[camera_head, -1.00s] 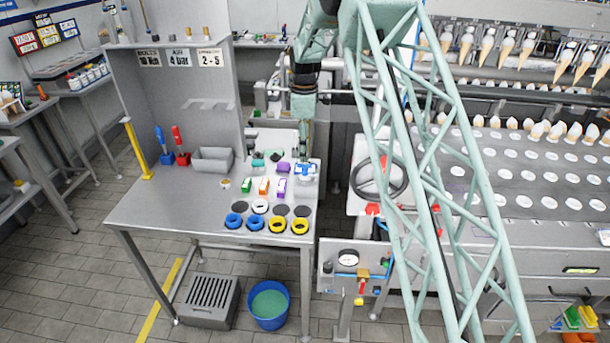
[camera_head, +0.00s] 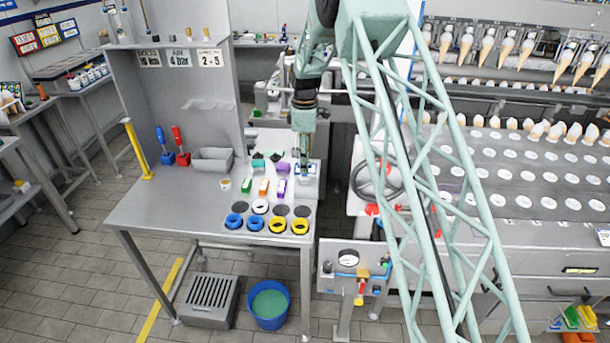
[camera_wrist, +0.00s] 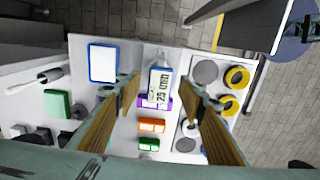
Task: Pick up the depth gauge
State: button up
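The depth gauge (camera_wrist: 161,84) is a small white and blue device whose face reads "2.5 mm" in the wrist view. It lies on the metal table, between the two fingers of my gripper (camera_wrist: 160,88) as seen from above. The fingers are apart and I see no contact with the gauge. How high the fingertips are above it is hard to tell. In the head view my gripper (camera_head: 306,166) points down over the table's back right corner and largely hides the gauge there.
A blue-framed white panel (camera_wrist: 103,63) lies left of the gauge in the wrist view. Purple, orange (camera_wrist: 151,125) and green (camera_wrist: 149,144) blocks lie close by. Yellow rings (camera_wrist: 237,77) and grey discs are to the right. A grey bin (camera_head: 212,160) stands farther left on the table.

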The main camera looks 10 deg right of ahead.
jog(key=shift+f, duration=0.3)
dwell(0.4)
grip_shut()
